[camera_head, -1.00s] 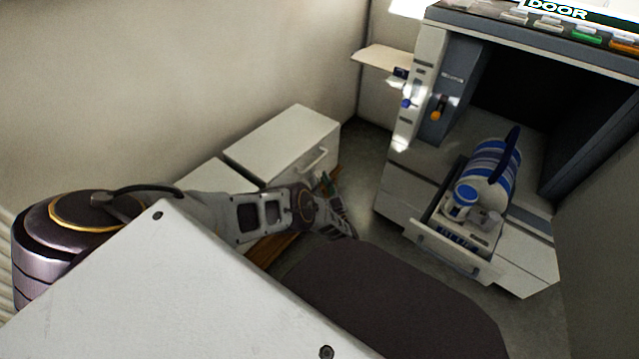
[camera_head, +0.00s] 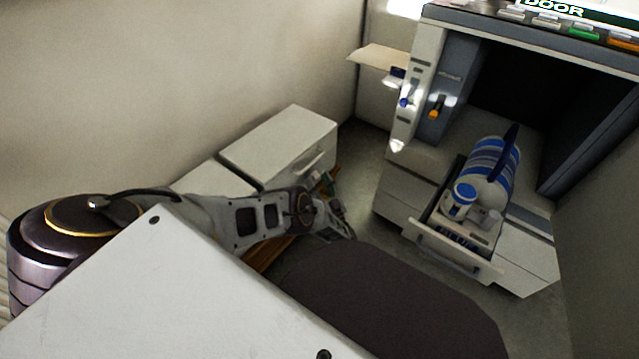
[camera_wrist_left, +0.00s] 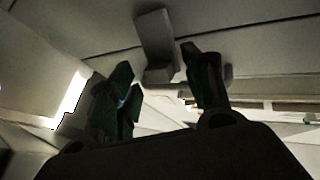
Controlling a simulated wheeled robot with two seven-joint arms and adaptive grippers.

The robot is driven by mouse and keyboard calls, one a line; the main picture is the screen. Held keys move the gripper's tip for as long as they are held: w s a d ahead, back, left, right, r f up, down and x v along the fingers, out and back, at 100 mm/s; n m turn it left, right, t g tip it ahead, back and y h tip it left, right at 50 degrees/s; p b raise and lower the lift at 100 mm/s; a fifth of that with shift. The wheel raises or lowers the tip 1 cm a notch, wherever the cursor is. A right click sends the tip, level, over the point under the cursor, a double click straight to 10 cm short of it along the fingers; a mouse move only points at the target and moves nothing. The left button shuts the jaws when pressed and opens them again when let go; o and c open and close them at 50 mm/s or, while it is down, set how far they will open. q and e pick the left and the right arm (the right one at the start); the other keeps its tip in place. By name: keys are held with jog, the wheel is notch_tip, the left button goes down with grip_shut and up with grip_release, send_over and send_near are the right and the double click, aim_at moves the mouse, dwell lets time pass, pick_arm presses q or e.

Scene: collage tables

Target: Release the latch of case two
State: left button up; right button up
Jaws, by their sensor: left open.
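Two pale box-like cases stand side by side at the left, a farther case (camera_head: 280,142) and a nearer case (camera_head: 212,178). I cannot tell which is case two. The farther one has a bar handle on its front. The nearer one's front is largely hidden by my left arm. My left gripper (camera_head: 334,222) is low in front of the cases. In the left wrist view the left gripper (camera_wrist_left: 156,64) is open, with a grey latch-like piece (camera_wrist_left: 155,42) on a pale panel showing between and beyond its fingers. Contact cannot be told. My right gripper is out of view.
A wooden support (camera_head: 268,252) shows below the cases. At the right stands a grey-white cabinet (camera_head: 400,180) with an open drawer (camera_head: 455,252) holding a blue-striped cylinder (camera_head: 490,165) and a smaller cup (camera_head: 460,203). Floor is free between the cases and cabinet.

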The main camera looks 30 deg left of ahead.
pick_arm(q)
jog(key=shift+s+d+f, duration=0.1)
jog(key=shift+d, duration=0.05)
jog(key=v, duration=0.7)
dwell(0.7)
jog(key=shift+c, duration=0.4)
